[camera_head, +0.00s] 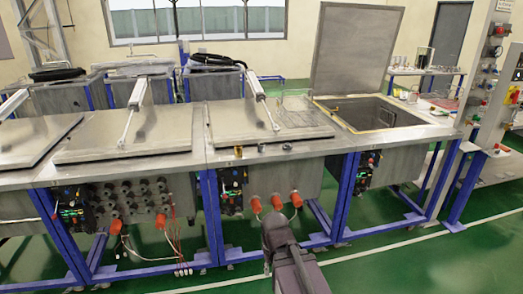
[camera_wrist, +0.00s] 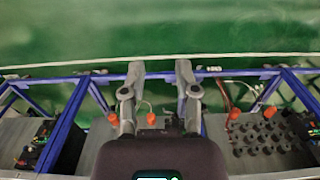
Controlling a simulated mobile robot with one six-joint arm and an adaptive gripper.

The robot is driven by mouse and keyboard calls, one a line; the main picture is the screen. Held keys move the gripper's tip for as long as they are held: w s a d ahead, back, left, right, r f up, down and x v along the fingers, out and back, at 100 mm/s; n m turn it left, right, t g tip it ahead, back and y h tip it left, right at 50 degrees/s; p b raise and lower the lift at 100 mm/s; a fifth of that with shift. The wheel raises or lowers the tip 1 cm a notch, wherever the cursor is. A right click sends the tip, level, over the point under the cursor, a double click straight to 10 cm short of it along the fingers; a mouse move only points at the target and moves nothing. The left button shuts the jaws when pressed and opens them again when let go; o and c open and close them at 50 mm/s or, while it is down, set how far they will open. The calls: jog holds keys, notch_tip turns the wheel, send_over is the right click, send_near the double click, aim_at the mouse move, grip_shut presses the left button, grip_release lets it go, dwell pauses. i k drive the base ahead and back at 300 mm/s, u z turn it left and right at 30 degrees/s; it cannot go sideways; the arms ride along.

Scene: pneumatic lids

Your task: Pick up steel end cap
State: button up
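Several small metal pieces stand near the front edge of the steel worktop in the head view: a brass-coloured piece (camera_head: 238,152), a grey piece (camera_head: 261,147) and another small grey piece (camera_head: 287,146). They are too small to tell surely which is the steel end cap. My gripper (camera_wrist: 160,72) shows in the wrist view with its two fingers spread apart and nothing between them. In the head view my dark arm rises from the bottom, in front of the bench and below the pieces. No end cap can be made out in the wrist view.
The worktop (camera_head: 265,155) has closed steel lids with pneumatic cylinders. An open lid (camera_head: 357,48) stands upright over a tank (camera_head: 375,114) at right. Orange caps (camera_head: 277,203), hoses and blue frame legs (camera_head: 347,190) are on the bench front. Green floor is free before it.

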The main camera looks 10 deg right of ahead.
aim_at(261, 148)
jog(key=z, duration=0.55)
jog(key=i, duration=1.5)
jog(key=u, duration=0.5)
